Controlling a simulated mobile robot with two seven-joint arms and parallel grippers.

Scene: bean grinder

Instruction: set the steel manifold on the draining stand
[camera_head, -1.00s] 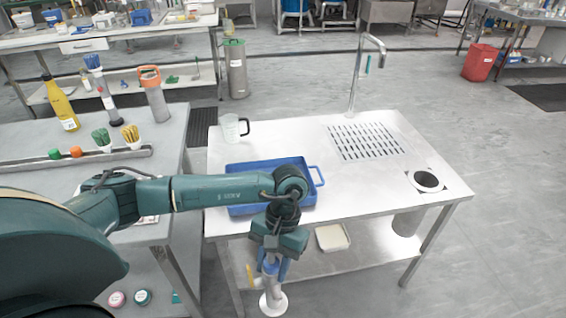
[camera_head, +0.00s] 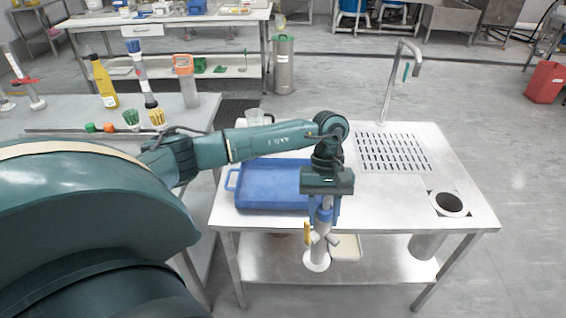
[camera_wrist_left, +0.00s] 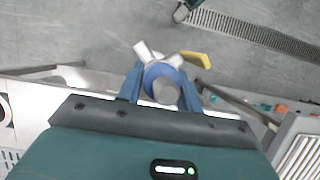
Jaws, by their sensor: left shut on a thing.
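The steel manifold (camera_head: 317,258) is a pale upright tube with short side branches, a blue band, a yellow lever and a round flange at its lower end. My left gripper (camera_head: 323,208) is shut on its upper part, with the manifold hanging below it in front of the table's near edge. In the left wrist view the manifold (camera_wrist_left: 165,73) sits between the two blue fingers of the gripper (camera_wrist_left: 162,90). The pale steel table (camera_head: 395,200) with a slotted drain panel (camera_head: 393,153) looks like the draining stand. My right gripper is out of view.
A blue tray (camera_head: 265,190) lies on the table's left side, partly behind my arm. A tall tap (camera_head: 390,85) stands behind the drain panel, and a round opening (camera_head: 449,203) is at the right. The table's middle right is bare.

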